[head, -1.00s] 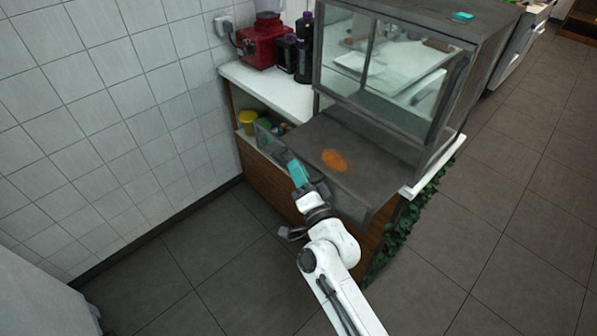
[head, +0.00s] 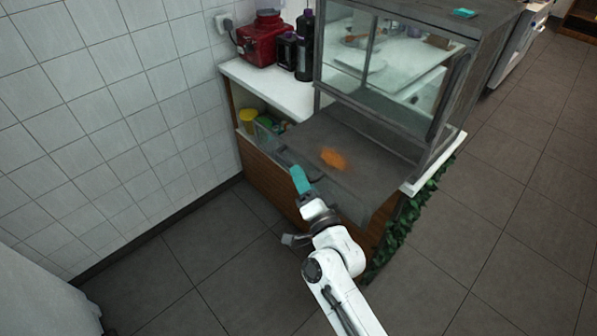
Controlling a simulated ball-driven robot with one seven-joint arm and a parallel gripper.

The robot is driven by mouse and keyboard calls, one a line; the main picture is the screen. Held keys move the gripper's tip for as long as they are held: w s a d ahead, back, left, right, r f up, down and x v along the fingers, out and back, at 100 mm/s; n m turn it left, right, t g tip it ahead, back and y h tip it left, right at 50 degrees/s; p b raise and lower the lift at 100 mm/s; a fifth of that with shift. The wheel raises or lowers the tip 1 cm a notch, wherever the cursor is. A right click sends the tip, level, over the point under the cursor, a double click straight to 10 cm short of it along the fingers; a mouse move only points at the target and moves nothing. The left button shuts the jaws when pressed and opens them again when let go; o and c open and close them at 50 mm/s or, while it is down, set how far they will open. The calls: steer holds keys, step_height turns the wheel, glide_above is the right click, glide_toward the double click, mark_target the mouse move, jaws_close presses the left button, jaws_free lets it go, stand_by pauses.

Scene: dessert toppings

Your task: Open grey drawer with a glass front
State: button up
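A grey unit with a large glass front (head: 385,75) stands on the counter. Below the glass, a flat grey drawer-like section (head: 365,172) juts toward me, with a see-through front strip (head: 348,205) along its near edge. An orange patch (head: 333,158) shows on its grey top. I cannot tell how far this section is pulled out. My gripper (head: 300,180), with turquoise fingers, is at the near left part of its front edge. The fingers overlap in this view, so their gap is hidden, and I cannot tell if they touch the edge.
A white counter (head: 285,93) carries a red machine (head: 262,42) and dark bottles (head: 305,48). An open shelf below holds a yellow container (head: 248,117). Green foliage (head: 405,235) hangs on the unit's right side. The tiled floor (head: 180,270) in front is clear.

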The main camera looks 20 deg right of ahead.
steer(key=b+v, duration=0.2)
steer(key=v, duration=0.6)
steer(key=shift+s, duration=0.3)
steer(key=s+d+f+n+g+y, duration=0.1)
steer(key=s+f+n+g+y, duration=0.1)
steer(key=s+f+n+g, duration=0.7)
steer(key=s+d+f+g+h, duration=0.1)
steer(key=s+d+g, duration=0.2)
steer(key=s, duration=0.3)
steer(key=s+d+f+n+g+h, duration=0.1)
steer(key=s+d+g, duration=0.1)
steer(key=s+g, duration=0.2)
steer(key=s+d+f+g+h, duration=0.1)
steer(key=s+d+g+h, duration=0.1)
steer(key=s, duration=0.8)
steer(key=shift+d+f+g, duration=0.2)
steer(key=shift+d+g, duration=0.5)
steer(key=shift+d, duration=0.1)
steer(key=shift+s, duration=0.1)
